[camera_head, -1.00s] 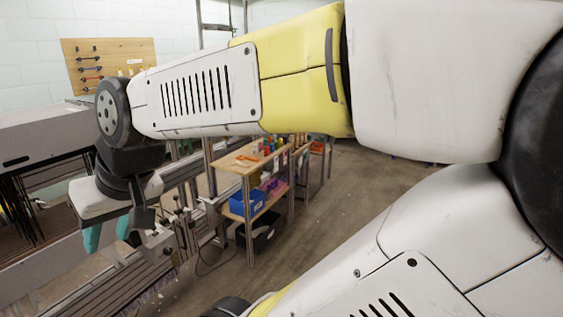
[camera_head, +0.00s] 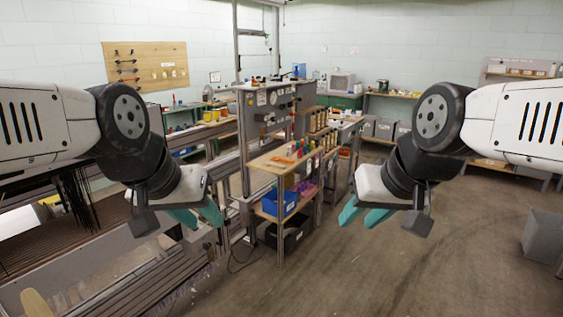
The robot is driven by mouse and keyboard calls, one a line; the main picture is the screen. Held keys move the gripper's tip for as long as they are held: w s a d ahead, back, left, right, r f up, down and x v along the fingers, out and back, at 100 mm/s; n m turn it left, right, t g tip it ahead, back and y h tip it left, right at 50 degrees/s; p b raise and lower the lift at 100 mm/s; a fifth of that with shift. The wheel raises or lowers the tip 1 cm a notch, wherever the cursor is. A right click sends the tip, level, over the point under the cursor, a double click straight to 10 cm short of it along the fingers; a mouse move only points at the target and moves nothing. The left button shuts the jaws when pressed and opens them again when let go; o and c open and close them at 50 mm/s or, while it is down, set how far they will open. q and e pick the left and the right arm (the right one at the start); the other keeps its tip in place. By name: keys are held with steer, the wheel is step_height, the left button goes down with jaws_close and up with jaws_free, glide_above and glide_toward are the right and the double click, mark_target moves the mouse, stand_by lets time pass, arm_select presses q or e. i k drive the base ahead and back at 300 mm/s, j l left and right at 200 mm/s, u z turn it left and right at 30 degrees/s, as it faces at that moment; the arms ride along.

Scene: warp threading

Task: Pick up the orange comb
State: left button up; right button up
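A small orange piece, which looks like the orange comb (camera_head: 283,159), lies on the wooden top of a workbench (camera_head: 262,163) in the middle of the head view. It is too small for me to make out teeth. My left gripper (camera_head: 200,216) has teal fingers spread apart and is empty, to the left of the bench in the picture. My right gripper (camera_head: 358,221) also has its teal fingers apart and is empty, to the right of the bench. Both grippers are well nearer to me than the comb, and neither touches it.
A blue bin (camera_head: 280,204) sits on the lower shelf, with a black bin (camera_head: 290,235) below. Loom machinery (camera_head: 110,275) fills the left. The floor (camera_head: 400,265) at the right is open.

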mark_target(276, 158)
steer(key=i, duration=3.45)
steer(key=l, duration=0.1)
